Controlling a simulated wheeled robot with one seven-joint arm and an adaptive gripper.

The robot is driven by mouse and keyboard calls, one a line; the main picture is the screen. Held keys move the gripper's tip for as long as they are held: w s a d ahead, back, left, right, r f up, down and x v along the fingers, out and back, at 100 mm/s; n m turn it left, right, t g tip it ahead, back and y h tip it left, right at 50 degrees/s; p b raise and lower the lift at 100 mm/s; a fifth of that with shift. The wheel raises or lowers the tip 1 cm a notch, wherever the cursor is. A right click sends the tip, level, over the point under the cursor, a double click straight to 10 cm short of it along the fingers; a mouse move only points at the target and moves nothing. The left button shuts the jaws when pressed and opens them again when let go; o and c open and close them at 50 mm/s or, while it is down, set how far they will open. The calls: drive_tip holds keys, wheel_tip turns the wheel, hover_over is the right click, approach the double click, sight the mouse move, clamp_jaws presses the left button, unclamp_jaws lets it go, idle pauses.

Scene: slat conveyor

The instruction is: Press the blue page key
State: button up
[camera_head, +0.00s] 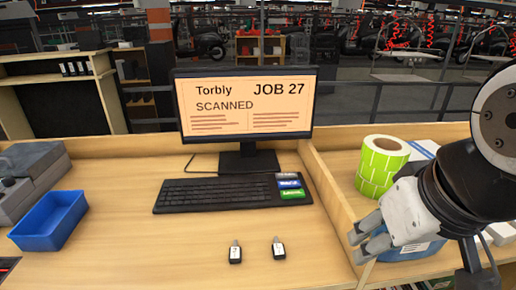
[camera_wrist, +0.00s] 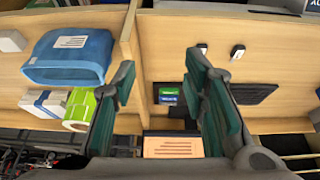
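The blue page key (camera_head: 289,184) is on the right end of the black keyboard (camera_head: 215,193), between a pale key above it and a green key (camera_head: 292,194) below it. The blue key also shows in the wrist view (camera_wrist: 168,99), small and between my fingers in the picture. My gripper (camera_head: 360,243) is at the right, over the wooden divider and right of the keyboard, apart from the keys. In the wrist view its two fingers (camera_wrist: 162,75) are spread with nothing between them. No finger touches the keyboard.
A monitor (camera_head: 246,105) stands behind the keyboard, reading JOB 27 and SCANNED. Two black fobs (camera_head: 235,252) lie in front. A blue bin (camera_head: 49,221) is at left. Right of the divider (camera_head: 322,185) are green label rolls (camera_head: 382,165) and a blue package (camera_wrist: 70,57).

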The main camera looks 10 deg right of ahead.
clamp_jaws()
idle(1.1)
